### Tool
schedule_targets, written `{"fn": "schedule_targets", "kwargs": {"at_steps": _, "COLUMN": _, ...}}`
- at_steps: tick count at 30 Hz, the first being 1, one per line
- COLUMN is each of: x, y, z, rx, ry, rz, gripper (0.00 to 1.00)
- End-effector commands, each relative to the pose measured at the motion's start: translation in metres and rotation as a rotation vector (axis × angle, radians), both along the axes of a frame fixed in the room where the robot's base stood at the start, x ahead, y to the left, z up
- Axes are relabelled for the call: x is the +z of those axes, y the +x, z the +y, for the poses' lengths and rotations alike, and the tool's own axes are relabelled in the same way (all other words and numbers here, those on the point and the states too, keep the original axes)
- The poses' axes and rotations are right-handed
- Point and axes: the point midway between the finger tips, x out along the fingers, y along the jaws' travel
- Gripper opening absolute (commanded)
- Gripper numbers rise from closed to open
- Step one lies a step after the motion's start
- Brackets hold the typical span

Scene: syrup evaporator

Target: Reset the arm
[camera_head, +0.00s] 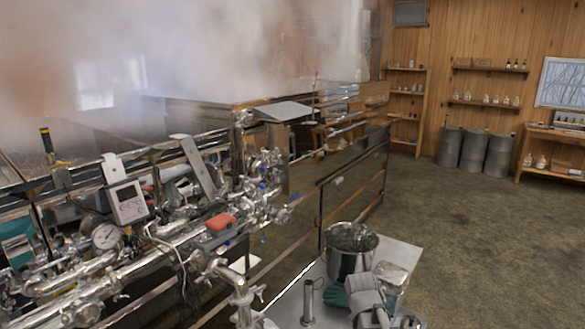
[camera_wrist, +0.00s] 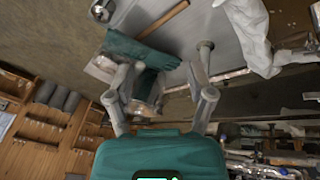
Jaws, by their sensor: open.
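My gripper (camera_wrist: 163,72) shows in the wrist view, with its teal body at the bottom and two grey fingers spread apart. Nothing is held between them. A steel cylinder (camera_head: 308,299) stands on the metal table (camera_head: 402,254) in the head view.
A steel pot (camera_head: 350,257) stands on the table. The evaporator's pipework with a dial gauge (camera_head: 106,236) and a digital display (camera_head: 127,203) fills the left. Steam hangs above. The floor (camera_head: 460,240) to the right is clear, up to several grey barrels (camera_head: 472,150).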

Motion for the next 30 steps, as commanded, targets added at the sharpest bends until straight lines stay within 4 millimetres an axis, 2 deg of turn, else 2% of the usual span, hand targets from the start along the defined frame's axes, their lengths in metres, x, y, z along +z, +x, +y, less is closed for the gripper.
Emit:
{"fn": "schedule_targets", "kwargs": {"at_steps": 1, "x": -0.005, "y": -0.024, "z": 0.005, "rx": -0.033, "ry": 0.037, "rz": 0.047, "gripper": 0.69}}
{"fn": "schedule_targets", "kwargs": {"at_steps": 3, "x": -0.01, "y": -0.048, "z": 0.011, "rx": -0.077, "ry": 0.084, "rz": 0.112, "gripper": 0.69}}
{"fn": "schedule_targets", "kwargs": {"at_steps": 6, "x": -0.014, "y": -0.077, "z": 0.02, "rx": -0.128, "ry": 0.141, "rz": 0.192, "gripper": 0.69}}
{"fn": "schedule_targets", "kwargs": {"at_steps": 10, "x": -0.016, "y": -0.101, "z": 0.027, "rx": -0.169, "ry": 0.184, "rz": 0.264, "gripper": 0.69}}
{"fn": "schedule_targets", "kwargs": {"at_steps": 15, "x": -0.017, "y": -0.113, "z": 0.031, "rx": -0.189, "ry": 0.206, "rz": 0.302, "gripper": 0.69}}
{"fn": "schedule_targets", "kwargs": {"at_steps": 30, "x": -0.017, "y": -0.112, "z": 0.031, "rx": -0.189, "ry": 0.206, "rz": 0.301, "gripper": 0.69}}
